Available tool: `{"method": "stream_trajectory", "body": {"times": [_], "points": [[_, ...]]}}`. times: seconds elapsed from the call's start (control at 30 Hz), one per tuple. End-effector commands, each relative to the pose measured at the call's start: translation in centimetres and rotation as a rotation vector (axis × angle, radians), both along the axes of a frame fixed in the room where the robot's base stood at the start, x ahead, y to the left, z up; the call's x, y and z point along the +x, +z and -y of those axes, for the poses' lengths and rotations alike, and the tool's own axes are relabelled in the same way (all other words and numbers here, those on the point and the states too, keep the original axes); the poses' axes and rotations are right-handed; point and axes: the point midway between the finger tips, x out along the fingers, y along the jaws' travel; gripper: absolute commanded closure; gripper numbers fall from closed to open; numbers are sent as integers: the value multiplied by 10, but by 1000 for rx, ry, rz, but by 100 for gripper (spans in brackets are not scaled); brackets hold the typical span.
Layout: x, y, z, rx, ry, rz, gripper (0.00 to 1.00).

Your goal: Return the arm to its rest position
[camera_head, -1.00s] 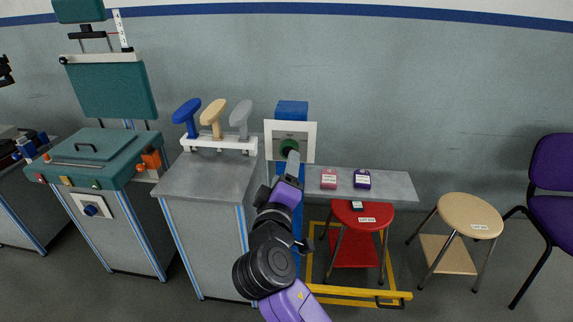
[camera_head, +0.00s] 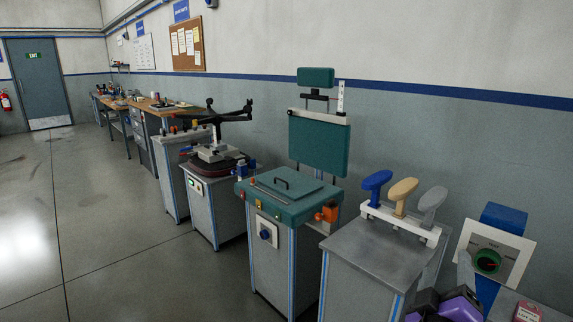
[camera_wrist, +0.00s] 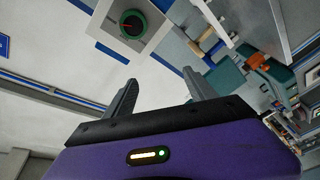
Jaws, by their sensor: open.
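My gripper shows in the wrist view (camera_wrist: 160,76) with its two dark fingers apart and nothing between them. In the head view, a grey finger and purple parts of my arm (camera_head: 460,307) show at the bottom right edge. The rest of the arm is cut off by the frame. The finger is just left of and below a white panel with a green dial (camera_head: 487,262). The same dial (camera_wrist: 131,24) is at the upper left in the wrist view, beyond the fingers and apart from them.
A grey cabinet (camera_head: 372,255) with blue, beige and grey armrests on a white rack stands left of my arm. A teal test machine (camera_head: 287,203) and a turntable rig (camera_head: 217,163) stand farther left. A red box (camera_head: 526,313) is at bottom right. The left floor is clear.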

Motion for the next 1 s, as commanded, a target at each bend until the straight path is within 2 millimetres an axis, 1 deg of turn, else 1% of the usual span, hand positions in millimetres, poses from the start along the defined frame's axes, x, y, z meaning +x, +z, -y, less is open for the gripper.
{"method": "stream_trajectory", "body": {"times": [0.03, 0.17, 0.27, 0.37, 0.5, 0.67, 0.7, 0.83, 1.0], "points": [[-3, -8, -13, 24, 68, 14, 35], [-16, -22, -43, 96, 220, 55, 35], [-34, -36, -65, 164, 325, 77, 35], [-60, -49, -87, 248, 426, 97, 35], [-106, -63, -112, 381, 538, 124, 35], [-162, -69, -131, 539, 617, 151, 35], [-177, -70, -133, 577, 629, 155, 35], [-222, -68, -139, 699, 647, 168, 35], [-280, -63, -140, 842, 627, 162, 35]]}}
